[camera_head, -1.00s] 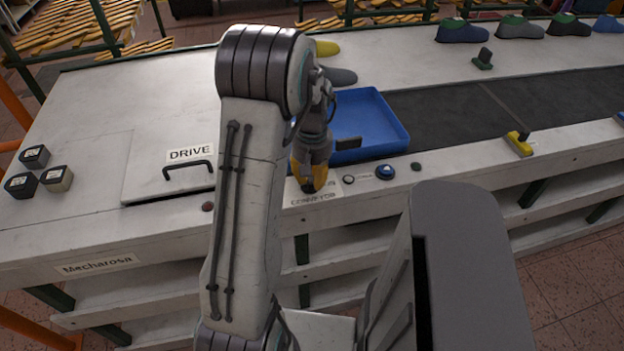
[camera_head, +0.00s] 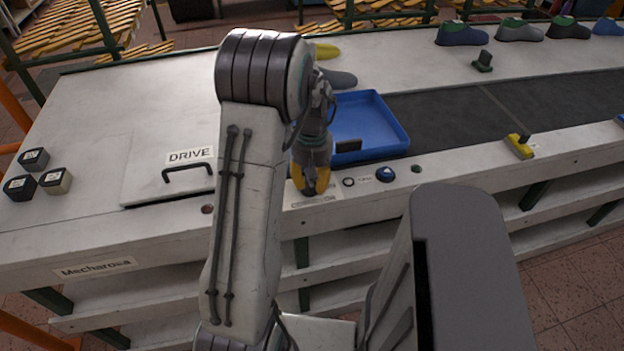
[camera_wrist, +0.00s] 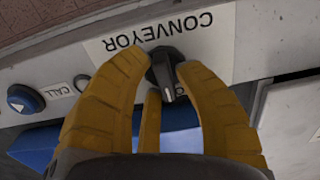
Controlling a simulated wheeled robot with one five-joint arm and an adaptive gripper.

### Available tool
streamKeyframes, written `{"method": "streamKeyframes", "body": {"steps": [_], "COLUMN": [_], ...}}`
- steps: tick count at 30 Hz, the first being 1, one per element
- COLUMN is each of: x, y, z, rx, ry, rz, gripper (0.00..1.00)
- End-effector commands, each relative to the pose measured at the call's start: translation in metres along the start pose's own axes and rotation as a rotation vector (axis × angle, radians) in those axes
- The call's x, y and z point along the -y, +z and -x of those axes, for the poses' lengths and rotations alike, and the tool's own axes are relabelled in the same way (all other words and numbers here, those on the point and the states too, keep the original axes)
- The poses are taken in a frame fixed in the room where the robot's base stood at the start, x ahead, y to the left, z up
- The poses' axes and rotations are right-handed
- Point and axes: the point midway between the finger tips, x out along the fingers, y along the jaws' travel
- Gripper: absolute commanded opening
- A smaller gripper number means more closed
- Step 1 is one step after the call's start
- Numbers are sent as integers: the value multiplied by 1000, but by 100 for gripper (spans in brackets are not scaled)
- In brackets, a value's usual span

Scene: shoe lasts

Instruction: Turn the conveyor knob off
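The conveyor knob (camera_wrist: 165,72) is black with a pale pointer line, on a white plate lettered CONVEYOR (camera_wrist: 160,38). In the wrist view the pointer line runs toward the bottom of the picture, slightly right. My gripper (camera_wrist: 163,68) has yellow fingers, one tip on each side of the knob, right at its edges. I cannot tell whether they press on it. Part of a further yellow finger shows below the knob. In the head view my gripper (camera_head: 310,185) is down at the CONVEYOR plate, on the table's front edge, and largely covers the knob.
A blue CALL button (camera_head: 386,173) and a small round button (camera_head: 349,182) sit right of the plate. A blue tray (camera_head: 375,122) lies behind, at the end of the dark belt (camera_head: 455,120). A DRIVE panel with a handle (camera_head: 188,172) is at left.

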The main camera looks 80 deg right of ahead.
Motion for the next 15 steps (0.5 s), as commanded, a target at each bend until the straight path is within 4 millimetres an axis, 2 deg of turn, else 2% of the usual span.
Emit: {"method": "streamKeyframes", "body": {"steps": [1, 6, 15], "x": [0, 0, -1], "y": [0, -1, -1], "z": [0, 1, 4], "rx": [-1, -3, -4], "ry": [0, 1, 2], "rz": [0, -1, -1], "gripper": [33, 48, 48]}}
